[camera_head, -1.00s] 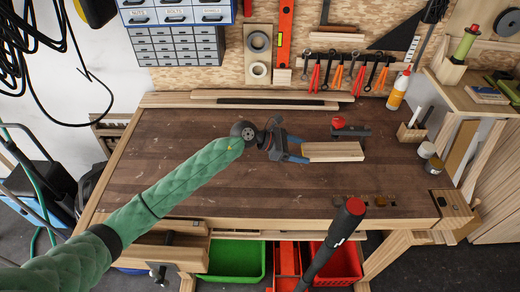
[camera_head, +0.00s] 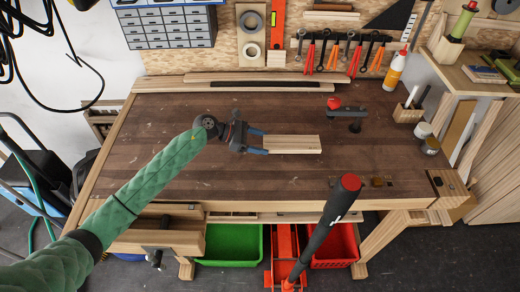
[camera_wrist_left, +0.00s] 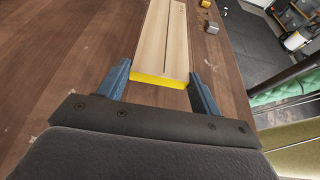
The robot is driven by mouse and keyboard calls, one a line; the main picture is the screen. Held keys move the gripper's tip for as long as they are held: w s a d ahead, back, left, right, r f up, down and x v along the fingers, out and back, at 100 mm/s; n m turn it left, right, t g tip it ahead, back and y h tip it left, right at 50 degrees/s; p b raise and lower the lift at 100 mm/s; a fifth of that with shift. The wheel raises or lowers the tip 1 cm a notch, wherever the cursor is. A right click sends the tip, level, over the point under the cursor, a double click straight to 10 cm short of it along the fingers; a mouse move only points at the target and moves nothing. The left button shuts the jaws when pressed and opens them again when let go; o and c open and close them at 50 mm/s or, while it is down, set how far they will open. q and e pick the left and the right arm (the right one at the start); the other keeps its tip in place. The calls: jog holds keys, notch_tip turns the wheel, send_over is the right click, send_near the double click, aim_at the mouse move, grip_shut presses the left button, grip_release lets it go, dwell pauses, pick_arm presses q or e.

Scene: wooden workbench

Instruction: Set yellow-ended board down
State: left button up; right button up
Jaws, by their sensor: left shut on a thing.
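The yellow-ended board (camera_head: 293,144) is a short pale wooden board over the middle of the dark workbench top (camera_head: 180,115). In the left wrist view the board (camera_wrist_left: 163,45) points away from me, with its yellow end (camera_wrist_left: 160,80) nearest. My left gripper (camera_head: 265,143) is shut on the board's left end in the head view. Its blue fingers (camera_wrist_left: 160,84) lie either side of the yellow end in the wrist view. I cannot tell for certain whether the board touches the bench top. My right gripper is not in view.
A black clamp-like tool with a red knob (camera_head: 334,103) stands right of the board. A red-capped black handle (camera_head: 350,183) rises at the front edge. Long strips (camera_head: 240,84) lie along the back. Cans (camera_head: 430,146) stand at the right. The bench's left half is clear.

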pick_arm(q)
notch_tip(320, 180, down, 4)
jog(key=shift+d+r, duration=0.1)
jog(key=shift+r, duration=0.05)
jog(key=shift+f+b, duration=0.2)
jog(key=shift+b, duration=0.1)
jog(key=o, duration=0.8)
jog(key=shift+o, duration=1.3)
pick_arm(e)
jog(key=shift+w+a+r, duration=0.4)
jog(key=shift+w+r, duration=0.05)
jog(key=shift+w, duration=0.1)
pick_arm(q)
jog(key=shift+r, duration=0.1)
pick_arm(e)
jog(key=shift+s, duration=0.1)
